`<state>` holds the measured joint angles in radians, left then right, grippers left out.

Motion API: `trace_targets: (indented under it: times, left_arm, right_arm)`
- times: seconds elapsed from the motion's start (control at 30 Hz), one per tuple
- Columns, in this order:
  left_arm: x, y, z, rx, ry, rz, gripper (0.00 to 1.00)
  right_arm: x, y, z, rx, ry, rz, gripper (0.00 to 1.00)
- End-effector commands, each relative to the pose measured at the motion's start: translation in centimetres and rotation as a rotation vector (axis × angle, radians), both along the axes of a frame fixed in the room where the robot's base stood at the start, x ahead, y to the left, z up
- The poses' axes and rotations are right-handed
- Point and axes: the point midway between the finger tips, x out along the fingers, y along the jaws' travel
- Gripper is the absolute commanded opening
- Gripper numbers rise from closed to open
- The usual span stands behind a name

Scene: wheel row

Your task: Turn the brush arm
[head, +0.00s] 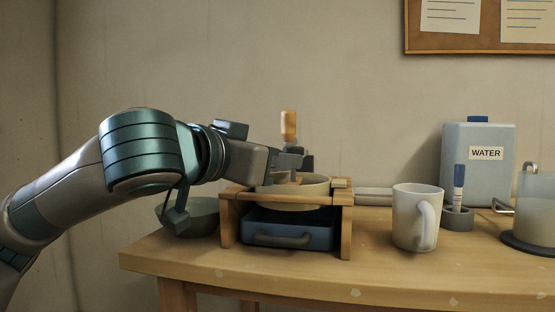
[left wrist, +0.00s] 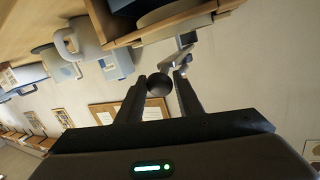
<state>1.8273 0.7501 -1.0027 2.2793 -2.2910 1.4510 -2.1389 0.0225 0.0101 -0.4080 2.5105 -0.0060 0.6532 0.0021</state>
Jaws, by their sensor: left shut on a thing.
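My left gripper (head: 290,160) reaches in from the left, over a cream round basin (head: 315,188) in a wooden stand (head: 345,225). In the left wrist view its two fingers (left wrist: 162,88) are closed on a dark round knob (left wrist: 158,84). An upright wooden handle (head: 289,124) stands just behind or above the fingertips in the head view. I cannot tell for certain how the knob and handle join as the brush arm. A grey jointed bracket (left wrist: 178,58) shows beyond the fingers in the left wrist view. My right gripper is not in view.
A blue drawer (head: 290,232) sits under the basin. A dark bowl (head: 200,215) is below my left forearm. A white mug (head: 410,215), a marker (head: 458,185) in a holder, a water canister (head: 485,135) and a glass jug (head: 538,205) stand to the right. The table's front (head: 300,275) is clear.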

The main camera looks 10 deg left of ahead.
Motion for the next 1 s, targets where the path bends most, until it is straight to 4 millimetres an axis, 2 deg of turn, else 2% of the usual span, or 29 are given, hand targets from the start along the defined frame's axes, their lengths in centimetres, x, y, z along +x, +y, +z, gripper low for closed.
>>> trace_targets:
  times: [0.03,0.27,0.3,0.33,0.83,1.0]
  left_arm:
    - [0.0,-0.2,-1.7,0.014,0.032,-0.004,0.00]
    - [0.0,-0.2,-1.9,0.016,0.034,-0.003,0.00]
    - [0.0,-0.2,-1.9,0.016,0.034,-0.003,0.40]
    - [0.0,-0.2,-1.9,0.016,0.034,-0.003,0.46]
    - [0.1,-0.1,-1.1,0.009,0.024,0.000,0.46]
    - [-0.4,0.1,-0.8,0.008,0.021,-0.001,0.46]
  right_arm:
    - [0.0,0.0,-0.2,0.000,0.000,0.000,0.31]
    - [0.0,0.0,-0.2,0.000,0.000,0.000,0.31]
    - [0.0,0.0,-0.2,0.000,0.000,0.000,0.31]
    - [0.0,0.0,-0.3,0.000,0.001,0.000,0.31]
    - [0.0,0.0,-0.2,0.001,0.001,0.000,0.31]
    - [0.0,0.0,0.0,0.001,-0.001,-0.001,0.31]
